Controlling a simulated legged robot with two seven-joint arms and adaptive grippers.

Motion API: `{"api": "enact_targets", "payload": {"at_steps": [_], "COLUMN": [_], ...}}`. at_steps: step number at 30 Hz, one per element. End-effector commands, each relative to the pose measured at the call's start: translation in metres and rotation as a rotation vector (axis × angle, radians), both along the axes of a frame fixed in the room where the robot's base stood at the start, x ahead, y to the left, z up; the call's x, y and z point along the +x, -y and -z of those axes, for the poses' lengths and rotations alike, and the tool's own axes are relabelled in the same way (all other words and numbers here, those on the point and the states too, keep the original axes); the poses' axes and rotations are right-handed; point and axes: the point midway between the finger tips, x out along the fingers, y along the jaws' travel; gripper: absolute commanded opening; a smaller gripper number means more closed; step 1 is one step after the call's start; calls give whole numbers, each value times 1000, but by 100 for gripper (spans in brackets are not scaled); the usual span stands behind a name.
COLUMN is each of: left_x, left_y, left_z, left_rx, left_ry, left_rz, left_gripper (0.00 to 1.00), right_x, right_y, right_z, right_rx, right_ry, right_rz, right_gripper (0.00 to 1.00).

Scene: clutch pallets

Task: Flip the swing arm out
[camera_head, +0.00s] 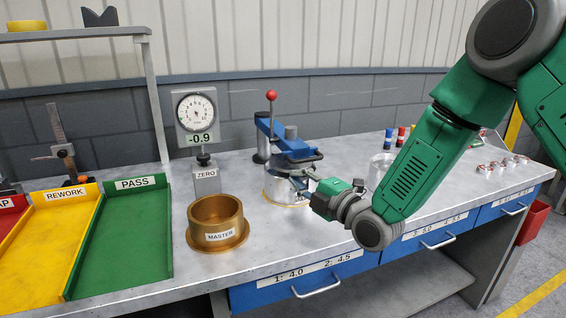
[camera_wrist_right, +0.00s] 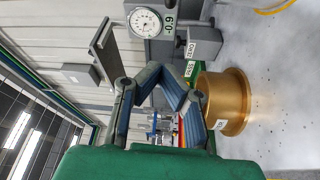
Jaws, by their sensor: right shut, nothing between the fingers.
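The blue swing arm (camera_head: 285,138) is part of a clamping fixture on the bench, with a red ball knob (camera_head: 271,95) on an upright lever. It reaches from a post at the back toward the front right, above a round metal part (camera_head: 279,188). My right gripper (camera_head: 304,180) is by the front of the fixture, close to the swing arm's front end; I cannot tell whether they touch. In the right wrist view, the right gripper's fingertips (camera_wrist_right: 158,76) come together with nothing between them. My left gripper is not in view.
A brass MASTER ring (camera_head: 217,222) and a dial gauge (camera_head: 197,113) reading -0.9 stand left of the fixture. The green PASS tray (camera_head: 124,240) and yellow REWORK tray (camera_head: 58,240) lie further left. Several small metal parts (camera_head: 502,166) sit at right.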

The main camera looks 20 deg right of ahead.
Motion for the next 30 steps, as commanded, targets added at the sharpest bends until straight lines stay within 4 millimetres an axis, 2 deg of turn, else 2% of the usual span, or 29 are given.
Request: {"api": "enact_targets", "payload": {"at_steps": [5,8,21,25,30], "left_x": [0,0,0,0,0], "left_y": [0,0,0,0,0], "left_z": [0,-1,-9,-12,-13], "left_rx": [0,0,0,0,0], "left_ry": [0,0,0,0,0], "left_rz": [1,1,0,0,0], "left_gripper": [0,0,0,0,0], "right_x": [3,12,95,94,94], "right_y": [-3,-7,-39,-15,-2], "right_z": [0,-1,-6,-2,0], "right_rx": [-1,-1,1,3,2], "right_ry": [-1,0,-1,-4,-3], "right_rz": [1,1,1,5,1], "right_gripper": [0,0,0,0,0]}}
